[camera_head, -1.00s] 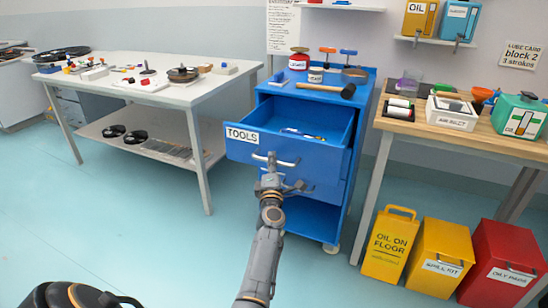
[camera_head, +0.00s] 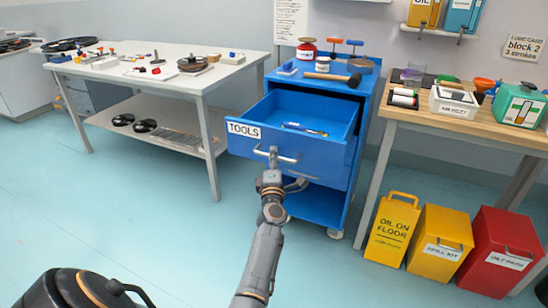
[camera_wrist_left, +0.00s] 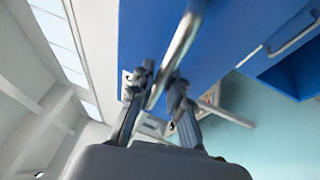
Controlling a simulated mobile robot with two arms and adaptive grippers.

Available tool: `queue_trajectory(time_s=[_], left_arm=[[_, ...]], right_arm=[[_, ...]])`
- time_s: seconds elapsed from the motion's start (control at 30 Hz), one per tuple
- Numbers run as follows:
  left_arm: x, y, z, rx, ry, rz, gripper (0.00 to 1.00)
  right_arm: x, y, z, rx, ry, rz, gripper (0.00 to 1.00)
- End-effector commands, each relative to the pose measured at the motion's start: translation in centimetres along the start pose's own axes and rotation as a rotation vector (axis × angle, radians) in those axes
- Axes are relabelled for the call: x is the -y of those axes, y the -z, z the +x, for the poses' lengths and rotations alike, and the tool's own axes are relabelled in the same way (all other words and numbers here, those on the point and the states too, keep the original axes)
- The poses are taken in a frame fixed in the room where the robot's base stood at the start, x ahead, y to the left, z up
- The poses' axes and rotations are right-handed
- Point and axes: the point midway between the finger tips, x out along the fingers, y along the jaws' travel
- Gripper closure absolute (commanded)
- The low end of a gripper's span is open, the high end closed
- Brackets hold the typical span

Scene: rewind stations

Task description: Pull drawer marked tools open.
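The drawer marked TOOLS (camera_head: 243,130) is the upper drawer of a blue cabinet (camera_head: 361,135). It stands well out from the cabinet, with its inside showing and a small pen-like tool (camera_head: 304,129) lying in it. My left gripper (camera_head: 272,162) is at the drawer's silver bar handle (camera_head: 286,159). In the left wrist view its two fingers (camera_wrist_left: 160,92) close on either side of the handle bar (camera_wrist_left: 183,38), in front of the blue drawer front. The exact contact is partly hidden. My right gripper is not in view.
Below is a second drawer handle (camera_head: 297,183), close to my left gripper. A hammer (camera_head: 338,78) and pots stand on the cabinet. A white table (camera_head: 215,80) is at left, a wooden bench (camera_head: 485,125) and yellow and red bins (camera_head: 440,240) at right. The floor in front is free.

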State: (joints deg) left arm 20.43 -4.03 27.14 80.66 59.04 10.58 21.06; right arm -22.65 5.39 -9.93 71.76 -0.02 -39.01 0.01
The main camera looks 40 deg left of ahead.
Motion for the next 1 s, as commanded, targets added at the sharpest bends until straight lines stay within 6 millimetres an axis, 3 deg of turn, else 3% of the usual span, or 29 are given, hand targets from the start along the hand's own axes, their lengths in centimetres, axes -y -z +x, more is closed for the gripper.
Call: queue_trajectory(time_s=[0.07,0.43,0.8,1.0], left_arm=[[0.0,0.0,0.0,0.0,0.0,0.0,0.64],[0.1,0.0,-0.5,0.0,0.001,-0.001,0.64],[0.1,0.0,-5.8,-0.001,0.002,0.0,0.64],[0.1,-0.1,-7.7,0.001,0.002,0.0,0.64]], right_arm=[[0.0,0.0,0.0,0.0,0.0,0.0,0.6],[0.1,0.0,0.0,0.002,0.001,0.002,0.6],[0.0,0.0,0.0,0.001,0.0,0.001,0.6],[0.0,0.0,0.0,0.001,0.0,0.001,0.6]])
